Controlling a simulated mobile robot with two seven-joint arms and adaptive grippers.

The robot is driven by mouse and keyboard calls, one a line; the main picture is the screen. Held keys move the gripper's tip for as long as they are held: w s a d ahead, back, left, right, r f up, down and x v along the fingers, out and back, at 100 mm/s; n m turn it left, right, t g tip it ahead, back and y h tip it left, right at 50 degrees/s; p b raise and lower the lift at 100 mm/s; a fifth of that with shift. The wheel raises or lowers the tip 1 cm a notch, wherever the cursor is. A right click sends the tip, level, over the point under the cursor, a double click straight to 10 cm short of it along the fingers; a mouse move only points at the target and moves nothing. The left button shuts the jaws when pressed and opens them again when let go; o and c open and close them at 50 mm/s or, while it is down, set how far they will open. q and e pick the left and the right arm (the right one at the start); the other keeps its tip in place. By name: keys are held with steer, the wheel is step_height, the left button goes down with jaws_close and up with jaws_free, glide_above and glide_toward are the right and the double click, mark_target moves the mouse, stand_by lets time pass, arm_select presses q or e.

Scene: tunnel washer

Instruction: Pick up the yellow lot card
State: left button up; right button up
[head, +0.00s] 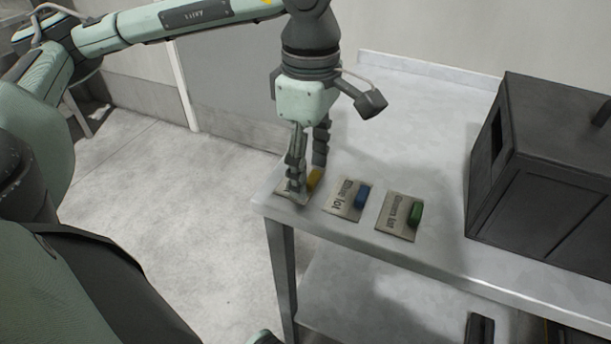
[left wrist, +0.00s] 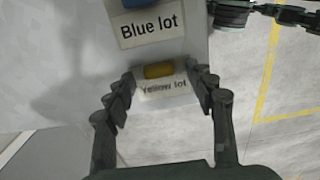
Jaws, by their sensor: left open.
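The yellow lot card has a pale plate lettered "Yellow lot" (left wrist: 164,87) and a yellow block (left wrist: 158,71) at its upper edge in the left wrist view. In the head view it lies at the table's near left corner, and its yellow block (head: 315,178) is partly hidden behind a finger. My left gripper (head: 306,180) points down over the card, open. In the left wrist view the card sits between the spread fingertips (left wrist: 162,76); I cannot tell whether they touch it. My right gripper does not show in the head view.
The blue lot card (head: 343,197) and the green-block card (head: 393,214) lie to the right on the metal table (head: 420,120). A dark box (head: 545,170) stands further right. Dark jointed parts (left wrist: 285,12), perhaps my right arm, show in the left wrist view.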

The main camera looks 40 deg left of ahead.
mark_target(311, 175)
arm_select(q)
steer(key=shift+f, duration=0.3)
steer(key=c, duration=1)
steer(key=shift+o, duration=0.2)
steer(key=shift+r, duration=0.1)
